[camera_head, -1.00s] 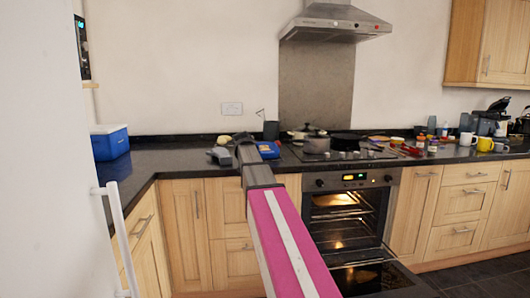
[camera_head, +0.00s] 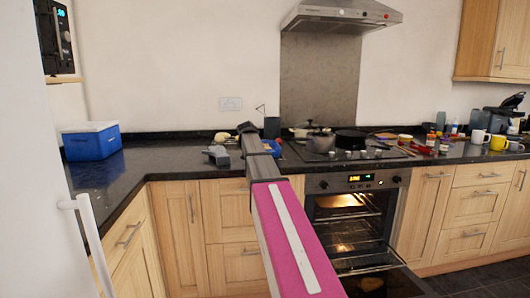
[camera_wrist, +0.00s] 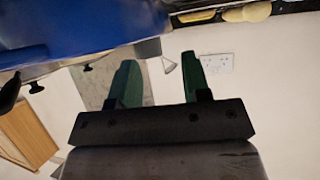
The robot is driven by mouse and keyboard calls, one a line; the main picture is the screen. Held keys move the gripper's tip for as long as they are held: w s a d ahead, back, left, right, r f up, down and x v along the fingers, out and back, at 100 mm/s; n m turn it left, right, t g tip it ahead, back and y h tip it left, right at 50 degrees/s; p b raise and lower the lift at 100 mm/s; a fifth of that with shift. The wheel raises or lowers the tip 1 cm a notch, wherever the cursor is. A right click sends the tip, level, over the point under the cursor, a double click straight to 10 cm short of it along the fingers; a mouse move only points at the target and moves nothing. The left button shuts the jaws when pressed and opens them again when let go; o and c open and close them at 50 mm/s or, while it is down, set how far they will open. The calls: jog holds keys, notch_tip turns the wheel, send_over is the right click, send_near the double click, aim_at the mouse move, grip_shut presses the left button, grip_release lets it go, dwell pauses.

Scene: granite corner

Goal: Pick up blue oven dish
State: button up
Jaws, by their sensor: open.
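The blue oven dish (camera_head: 273,147) lies on the dark counter just left of the hob, partly hidden behind my arm in the head view. In the wrist view a large blue surface, which looks like the dish (camera_wrist: 95,22), fills the upper left, very close to the camera. My gripper (camera_wrist: 158,80) shows two green fingers spread apart with nothing between them. They point toward the wall, and the dish shows above them in that tilted picture, apart from them. In the head view the gripper (camera_head: 247,129) is at the arm's far end, beside the dish's left side.
A grey object (camera_head: 217,155) sits on the counter left of my arm. Pots (camera_head: 321,141) stand on the hob to the right. A blue box with a white lid (camera_head: 92,141) is at the far left. The oven door (camera_head: 375,280) hangs open below. Counter between box and grey object is clear.

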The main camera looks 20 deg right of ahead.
jog(key=shift+x, duration=2.8)
jog(key=shift+s+a+f, duration=0.1)
jog(key=shift+f, duration=0.05)
grip_shut()
